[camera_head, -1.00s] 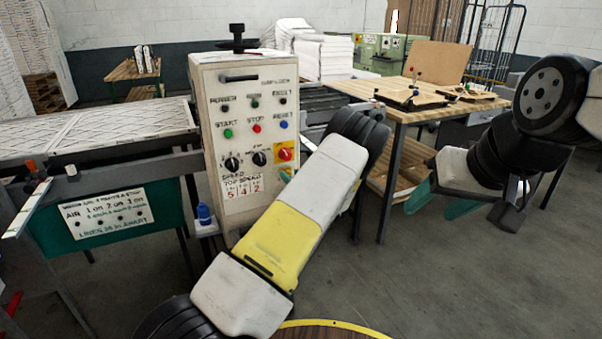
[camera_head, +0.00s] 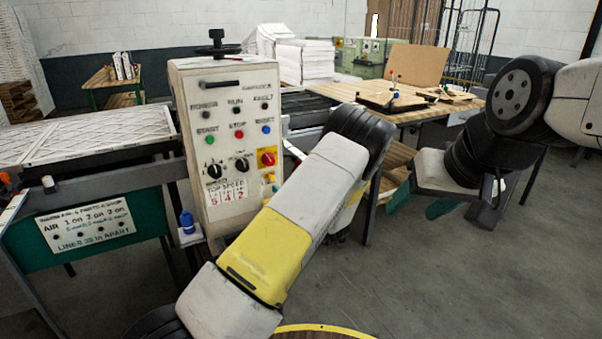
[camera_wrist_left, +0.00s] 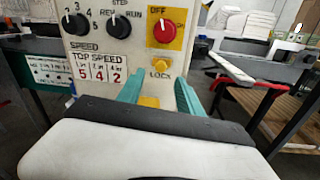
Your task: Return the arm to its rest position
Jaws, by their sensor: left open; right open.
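My left arm (camera_head: 262,255), white and yellow, rises from the bottom of the head view, and its bent black joint stands right of the control cabinet (camera_head: 235,75). My left gripper is mostly hidden behind that arm there. In the left wrist view my left gripper (camera_wrist_left: 160,92) has two teal fingers apart and nothing held, pointing at the cabinet front. The red OFF/ON knob (camera_wrist_left: 163,32) on its yellow plate and the yellow LOCK part (camera_wrist_left: 162,65) are beyond the fingertips; contact cannot be told. My right gripper (camera_head: 420,201) is open and empty, in front of the wooden table.
A conveyor with flat pleated filters (camera_head: 85,137) and a green panel (camera_head: 75,228) stand left of the cabinet. A blue-capped bottle (camera_head: 187,222) is at the cabinet's foot. The wooden table (camera_head: 420,112) stands behind my right arm. The grey floor at lower right is clear.

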